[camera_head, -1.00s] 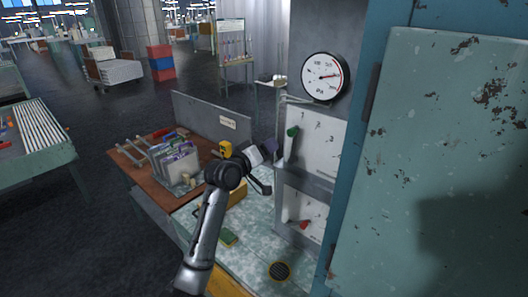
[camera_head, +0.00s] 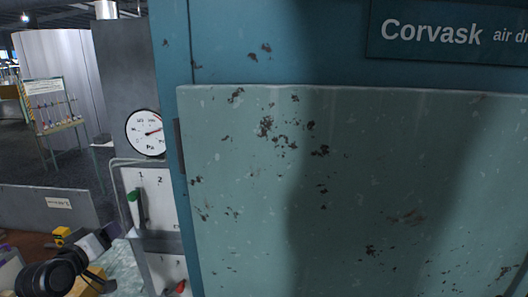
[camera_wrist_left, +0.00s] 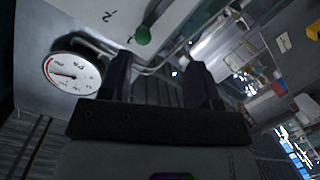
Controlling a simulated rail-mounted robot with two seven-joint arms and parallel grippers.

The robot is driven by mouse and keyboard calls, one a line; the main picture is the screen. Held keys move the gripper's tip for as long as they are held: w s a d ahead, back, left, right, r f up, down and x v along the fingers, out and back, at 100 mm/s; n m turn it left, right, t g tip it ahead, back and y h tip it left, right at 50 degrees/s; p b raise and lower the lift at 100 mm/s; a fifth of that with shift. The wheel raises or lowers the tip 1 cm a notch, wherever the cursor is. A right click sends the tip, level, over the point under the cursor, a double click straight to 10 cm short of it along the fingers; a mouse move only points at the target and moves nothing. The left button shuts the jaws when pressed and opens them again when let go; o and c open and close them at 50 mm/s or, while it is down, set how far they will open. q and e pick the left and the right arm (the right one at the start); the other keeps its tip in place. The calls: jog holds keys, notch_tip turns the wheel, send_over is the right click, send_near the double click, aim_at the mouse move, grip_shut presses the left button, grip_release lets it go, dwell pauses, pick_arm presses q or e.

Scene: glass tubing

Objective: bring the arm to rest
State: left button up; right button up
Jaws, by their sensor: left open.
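My left gripper (camera_head: 110,233) shows at the lower left of the head view, at the end of my dark arm. It is in front of and to the left of a white panel (camera_head: 158,205) with a green-handled lever (camera_head: 134,196). In the left wrist view my left gripper (camera_wrist_left: 162,72) has its two dark fingers apart, with nothing between them. The lever's green knob (camera_wrist_left: 143,35) lies beyond the fingers there. My right gripper is not in view.
A large worn teal cabinet (camera_head: 350,190) fills the right of the head view. A round pressure gauge (camera_head: 146,132) is above the panel. A grey screen (camera_head: 45,205) stands behind the bench, with a yellow object (camera_head: 62,236) near it. A red handle (camera_head: 180,287) is low down.

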pick_arm(q)
jog(key=s+d+r+m+g+y, duration=0.1)
jog(key=s+d+r+m+y, duration=0.1)
jog(key=s+d+r+m, duration=0.25)
jog(key=s+d+f+m+g+p, duration=0.1)
jog(key=s+d+f+g+p, duration=0.1)
jog(key=s+d+f, duration=0.45)
jog(key=s+d+f+m+g+h+p, duration=0.1)
jog(key=s+d+f+g+p, duration=0.15)
jog(key=s+f, duration=0.55)
jog(key=s+d+f+m+g+p, duration=0.1)
jog(key=s+d+f+g, duration=0.1)
jog(key=s+d+f, duration=0.45)
jog(key=s+f+g+p, duration=0.1)
jog(key=s+f, duration=0.2)
jog(key=s, duration=0.3)
jog(key=s+f+g+p, duration=0.1)
jog(key=s+f+g, duration=0.1)
jog(key=s, duration=0.5)
jog(key=s+f+g+h+p, duration=0.1)
jog(key=s+f+g, duration=0.1)
jog(key=s+f, duration=0.2)
jog(key=shift+s+d+f, duration=0.15)
jog(key=shift+s+d, duration=0.2)
jog(key=shift+s, duration=0.9)
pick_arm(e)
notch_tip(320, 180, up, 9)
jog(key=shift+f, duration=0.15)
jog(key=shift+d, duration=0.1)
